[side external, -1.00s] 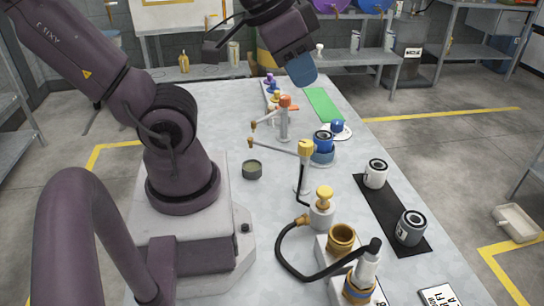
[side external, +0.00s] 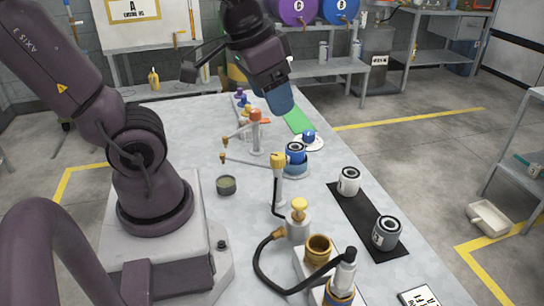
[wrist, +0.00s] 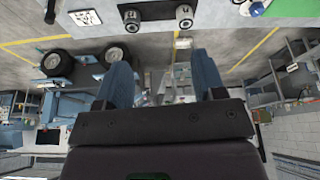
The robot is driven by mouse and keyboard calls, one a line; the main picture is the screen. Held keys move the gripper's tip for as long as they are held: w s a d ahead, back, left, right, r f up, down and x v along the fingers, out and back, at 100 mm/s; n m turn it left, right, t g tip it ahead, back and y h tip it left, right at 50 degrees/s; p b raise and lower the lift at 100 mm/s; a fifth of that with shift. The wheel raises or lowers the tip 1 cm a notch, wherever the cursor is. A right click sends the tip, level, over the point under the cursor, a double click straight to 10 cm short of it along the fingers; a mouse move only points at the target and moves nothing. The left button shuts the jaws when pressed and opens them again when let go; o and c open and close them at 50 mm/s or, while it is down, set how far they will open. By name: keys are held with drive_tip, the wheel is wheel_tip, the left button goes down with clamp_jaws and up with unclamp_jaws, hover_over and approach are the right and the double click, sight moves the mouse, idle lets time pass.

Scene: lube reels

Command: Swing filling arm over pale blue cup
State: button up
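Two posts with thin arms stand on the grey bench. One has an orange head (side external: 255,115) and a thin arm reaching left. The nearer has a yellow head (side external: 278,160), and its filling arm (side external: 248,162) also points left to a small brass tip. A pale blue cup-like holder (side external: 294,169) stands right of the yellow-headed post, with a blue can (side external: 296,153) in or on it. The filling arm's tip is well left of it. My gripper (side external: 279,98) is above the far part of the bench, touching neither arm. In the wrist view its blue fingers (wrist: 160,65) are apart and empty.
A small dark cup (side external: 226,185) sits left of the posts. Two cans (side external: 348,181) stand on a black mat (side external: 366,217) at right. A brass cup (side external: 318,248) and black hose (side external: 262,268) are in front. A blue-knobbed item (side external: 309,137) sits farther back.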

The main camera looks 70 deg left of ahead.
sight(278, 155)
drive_tip(key=w+a+f+n+g, duration=0.45)
drive_tip(key=a+f+n, duration=0.45)
drive_tip(key=a+n, duration=0.25)
drive_tip(key=shift+n+t, duration=0.25)
drive_tip(key=shift+n, duration=0.2)
drive_tip(key=f, duration=1.1)
drive_tip(key=shift+d+f, duration=0.3)
drive_tip(key=shift+d, duration=0.1)
clamp_jaws()
